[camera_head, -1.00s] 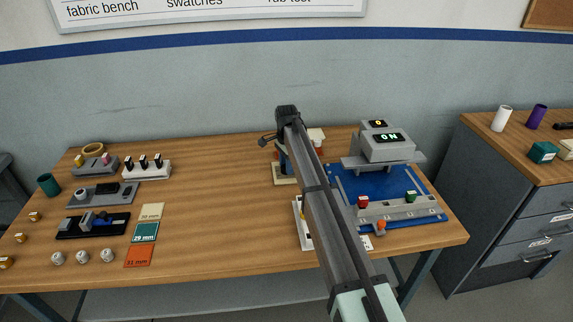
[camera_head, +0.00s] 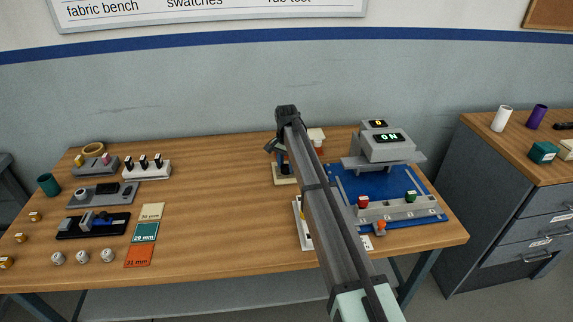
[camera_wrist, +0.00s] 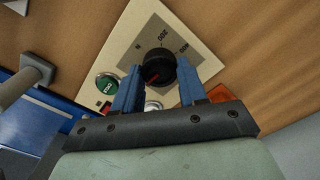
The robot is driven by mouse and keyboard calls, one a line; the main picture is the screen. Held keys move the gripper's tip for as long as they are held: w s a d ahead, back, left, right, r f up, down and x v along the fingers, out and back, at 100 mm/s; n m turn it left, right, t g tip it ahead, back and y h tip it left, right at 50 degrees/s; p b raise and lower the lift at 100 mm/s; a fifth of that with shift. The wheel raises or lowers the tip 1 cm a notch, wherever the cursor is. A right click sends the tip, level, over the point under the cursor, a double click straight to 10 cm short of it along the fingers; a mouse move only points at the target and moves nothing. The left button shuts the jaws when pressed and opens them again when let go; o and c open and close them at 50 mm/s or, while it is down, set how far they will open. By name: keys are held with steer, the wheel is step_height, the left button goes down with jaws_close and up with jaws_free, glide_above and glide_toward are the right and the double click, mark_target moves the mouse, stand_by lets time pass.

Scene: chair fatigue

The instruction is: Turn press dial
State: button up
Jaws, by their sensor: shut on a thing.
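The black press dial (camera_wrist: 157,62) with a red pointer mark sits on a cream plate (camera_wrist: 140,30) printed with numbers, among them 200 and 400. My gripper (camera_wrist: 158,78) is shut on the dial, one blue finger on each side of it. The red mark points toward the lower left in the wrist view. In the head view my arm hides most of the gripper and the dial; only part of the cream plate (camera_head: 285,181) shows beside the arm.
A green button (camera_wrist: 108,87) and an orange-red piece (camera_wrist: 222,93) lie close to my fingers. The press (camera_head: 387,147), displaying ON, stands on a blue base (camera_head: 350,185) to the right. The table's middle (camera_head: 215,190) is clear.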

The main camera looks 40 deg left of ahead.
mark_target(286, 167)
steer(key=n, duration=1.1)
steer(key=shift+a+n, duration=0.1)
steer(key=shift+n, duration=0.3)
steer(key=n, duration=0.6)
steer(key=shift+s, duration=0.1)
steer(key=n, duration=0.5)
steer(key=shift+n, duration=0.4)
steer(key=o, duration=1.1)
steer(key=shift+c, duration=0.2)
step_height(286, 167, up, 14)
